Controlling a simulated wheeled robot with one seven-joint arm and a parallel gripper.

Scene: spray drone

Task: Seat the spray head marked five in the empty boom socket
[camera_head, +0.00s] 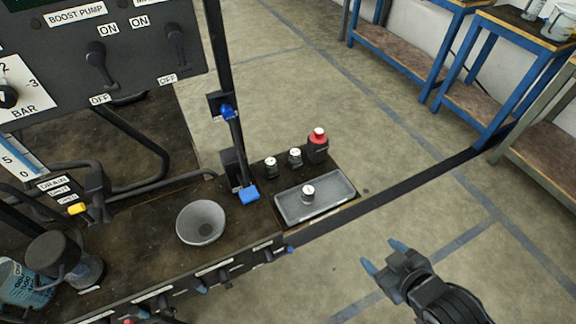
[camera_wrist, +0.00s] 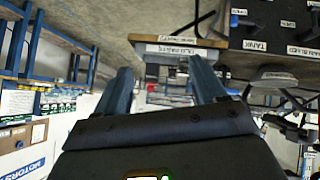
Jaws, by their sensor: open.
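Two small dark spray-head-like parts with white tops, a left one (camera_head: 271,167) and a right one (camera_head: 295,158), stand behind a grey tray (camera_head: 342,200) in the head view. A similar white-topped part (camera_head: 308,195) stands inside the tray. The marks on their tops are too small to read, so I cannot tell which is five. My gripper (camera_head: 384,257) is open and empty, to the lower right of the tray and apart from it. The wrist view shows its two blue fingers (camera_wrist: 161,75) spread with nothing between them. I cannot pick out the empty boom socket.
A dark upright post (camera_head: 232,130) with blue fittings rises near the small parts. A labelled control panel (camera_head: 130,60) fills the upper left. Blue-framed benches (camera_head: 470,90) stand at right.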

